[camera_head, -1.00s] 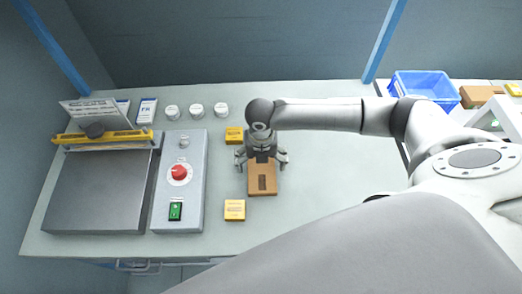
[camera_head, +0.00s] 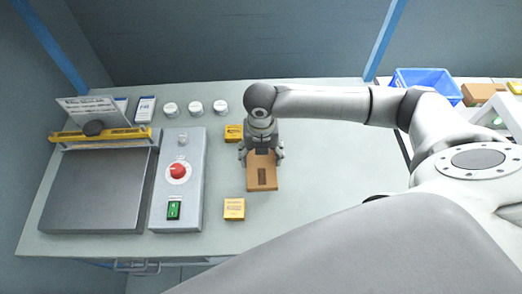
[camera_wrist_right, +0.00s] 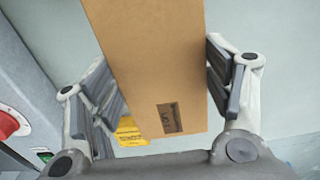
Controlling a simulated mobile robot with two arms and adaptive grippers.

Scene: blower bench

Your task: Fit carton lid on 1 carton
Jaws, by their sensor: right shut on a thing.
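A brown cardboard piece (camera_head: 262,183) with a dark label lies under my right gripper near the middle of the bench. It looks like the carton or its lid; I cannot tell which, or whether one is on the other. My right gripper (camera_head: 262,157) points down and is shut across its far part, a finger on each side. In the right wrist view the cardboard (camera_wrist_right: 158,70) fills the space between the fingers, its label towards the palm. My left gripper is in no view.
Yellow boxes stand near the gripper, one behind it (camera_head: 233,132) and one in front (camera_head: 234,209). A control box (camera_head: 177,210) with a red knob and a sealer-like plate (camera_head: 98,190) are left. A blue bin (camera_head: 428,82) is back right. Bench right of the cardboard is clear.

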